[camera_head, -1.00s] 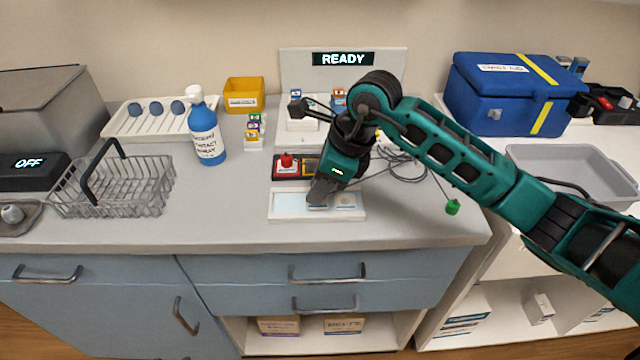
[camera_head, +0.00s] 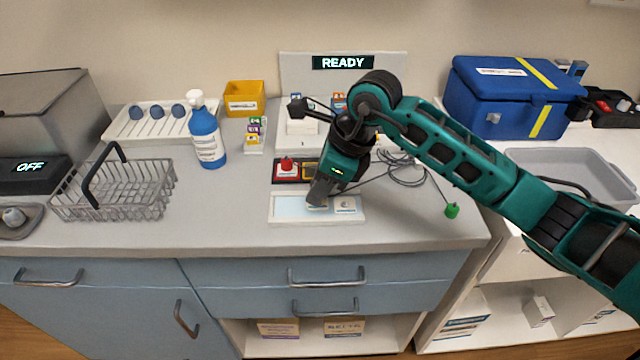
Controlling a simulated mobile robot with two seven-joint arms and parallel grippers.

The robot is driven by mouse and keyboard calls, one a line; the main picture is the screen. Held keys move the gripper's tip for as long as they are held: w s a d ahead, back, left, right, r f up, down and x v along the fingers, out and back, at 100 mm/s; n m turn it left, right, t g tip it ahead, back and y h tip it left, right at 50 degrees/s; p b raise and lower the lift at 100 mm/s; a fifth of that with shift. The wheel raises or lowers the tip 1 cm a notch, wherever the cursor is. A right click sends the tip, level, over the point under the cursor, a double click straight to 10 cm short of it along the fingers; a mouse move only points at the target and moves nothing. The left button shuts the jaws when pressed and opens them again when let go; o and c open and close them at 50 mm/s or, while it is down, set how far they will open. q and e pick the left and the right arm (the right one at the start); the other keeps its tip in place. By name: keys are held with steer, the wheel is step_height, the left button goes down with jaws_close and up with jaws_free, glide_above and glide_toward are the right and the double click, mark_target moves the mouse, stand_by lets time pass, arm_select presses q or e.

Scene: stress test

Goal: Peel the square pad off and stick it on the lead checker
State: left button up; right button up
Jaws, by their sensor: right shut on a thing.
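My right gripper (camera_head: 318,202) points down at the white pad tray (camera_head: 285,218) near the counter's front edge. It is shut on a small pad, mostly hidden by the fingers. A pale pad (camera_head: 347,205) lies at the tray's right side. I cannot tell whether the gripped pad touches the tray. The lead checker (camera_head: 298,140), a white unit with a back panel reading READY (camera_head: 343,63), stands behind the gripper, partly hidden by my arm. Grey cables and a green-tipped lead (camera_head: 452,210) lie to the right. My left gripper is not in view.
A red button box (camera_head: 287,168) stands just behind the tray. A blue case (camera_head: 500,100) and a grey tray (camera_head: 570,165) are on the right. Counter left of the pad tray is clear.

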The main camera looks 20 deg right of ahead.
steer(key=shift+r+p, duration=1.5)
steer(key=shift+r, duration=0.95)
